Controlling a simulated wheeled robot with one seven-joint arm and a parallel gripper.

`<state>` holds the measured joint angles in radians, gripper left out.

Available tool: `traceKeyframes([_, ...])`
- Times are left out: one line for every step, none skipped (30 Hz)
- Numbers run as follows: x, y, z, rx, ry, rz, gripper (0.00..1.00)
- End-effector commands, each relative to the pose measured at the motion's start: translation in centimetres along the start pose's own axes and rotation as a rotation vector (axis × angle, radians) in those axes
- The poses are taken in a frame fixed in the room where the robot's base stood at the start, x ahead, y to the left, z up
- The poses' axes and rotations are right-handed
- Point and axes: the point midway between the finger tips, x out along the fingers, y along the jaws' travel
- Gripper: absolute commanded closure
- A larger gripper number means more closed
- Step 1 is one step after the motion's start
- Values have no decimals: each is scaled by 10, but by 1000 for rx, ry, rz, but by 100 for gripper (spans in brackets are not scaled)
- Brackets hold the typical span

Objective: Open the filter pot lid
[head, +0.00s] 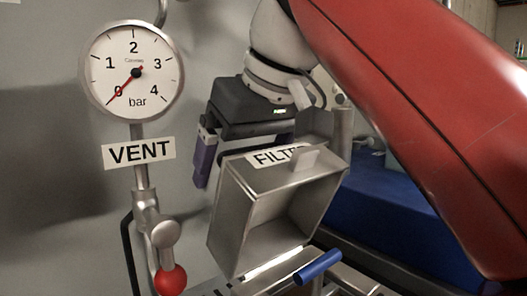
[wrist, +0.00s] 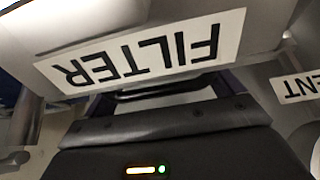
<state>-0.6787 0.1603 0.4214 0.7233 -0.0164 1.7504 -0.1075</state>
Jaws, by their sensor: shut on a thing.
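The filter pot lid (head: 229,214) is a grey metal box-like cover with a FILTER label (head: 275,156). In the head view it is tilted up, and its hollow inside faces the front right. My gripper (head: 250,140) is at the lid's upper back edge, with one purple finger visible at the left. The other finger is largely hidden behind the lid. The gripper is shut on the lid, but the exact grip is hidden. In the wrist view the label (wrist: 145,50) is upside down and close, with a dark bar (wrist: 165,92) just below it.
A pressure gauge (head: 133,72) reading near 0 bar and a VENT label (head: 139,152) are on the left. Below is a valve with a red ball knob (head: 171,280). A blue handle (head: 318,267) lies in front of the lid. A blue surface (head: 385,215) is at the right.

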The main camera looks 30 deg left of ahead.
Motion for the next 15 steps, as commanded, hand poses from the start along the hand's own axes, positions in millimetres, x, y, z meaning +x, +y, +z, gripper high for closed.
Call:
traceKeyframes([6,-1,2,-1,-21,-4,48])
traceKeyframes([6,-1,3,0,-23,-3,48])
traceKeyframes([6,-1,3,0,-24,-3,48])
traceKeyframes([6,-1,3,0,-25,-3,49])
traceKeyframes([6,-1,3,0,-26,-3,49])
traceKeyframes([6,-1,3,1,-26,-3,49])
traceKeyframes([6,-1,3,1,-26,-3,48])
traceKeyframes([6,-1,3,1,-26,-3,48])
traceKeyframes([6,-1,3,1,-26,-3,48])
traceKeyframes([6,-1,3,1,-26,-3,48])
traceKeyframes([6,-1,3,1,-26,-3,48])
traceKeyframes([6,-1,3,1,-27,-3,48])
traceKeyframes([6,-1,3,1,-27,-3,3])
traceKeyframes([6,-1,3,1,-26,-3,0])
traceKeyframes([6,-1,3,1,-24,-3,0])
